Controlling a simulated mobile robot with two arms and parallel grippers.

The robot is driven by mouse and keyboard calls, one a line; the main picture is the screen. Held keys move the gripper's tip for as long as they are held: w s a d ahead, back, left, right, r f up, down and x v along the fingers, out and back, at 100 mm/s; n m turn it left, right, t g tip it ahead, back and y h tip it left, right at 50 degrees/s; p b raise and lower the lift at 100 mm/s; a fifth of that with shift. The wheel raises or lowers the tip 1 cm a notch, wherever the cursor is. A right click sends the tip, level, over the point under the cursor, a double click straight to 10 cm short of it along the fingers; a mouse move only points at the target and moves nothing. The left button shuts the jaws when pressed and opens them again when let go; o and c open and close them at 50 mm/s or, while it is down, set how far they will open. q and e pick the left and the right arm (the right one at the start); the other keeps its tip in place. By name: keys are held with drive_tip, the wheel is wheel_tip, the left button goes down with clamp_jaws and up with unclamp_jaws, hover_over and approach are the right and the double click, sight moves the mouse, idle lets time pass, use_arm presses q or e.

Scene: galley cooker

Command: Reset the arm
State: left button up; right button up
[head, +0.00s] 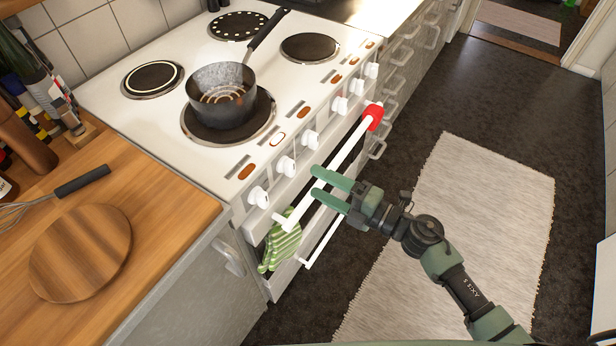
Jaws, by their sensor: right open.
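My right gripper (314,181) reaches in from the lower right. The fingertips are at the front of the white cooker (128,88), over the white oven handle (345,152) in the picture. I cannot tell whether they touch the handle. My right arm stretches back over the rug to the bottom edge. My left gripper is not in view.
A green striped cloth (283,246) hangs at the handle's near end, and a red item (374,112) sits at its far end. A dark saucepan (222,104) stands on a hotplate. A wooden counter (165,207) holds a round board (80,252) and a whisk (50,197). A pale rug (470,220) covers the open floor.

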drive_tip(key=shift+s+d, duration=0.15)
drive_tip(key=shift+d, duration=0.1)
idle(0.3)
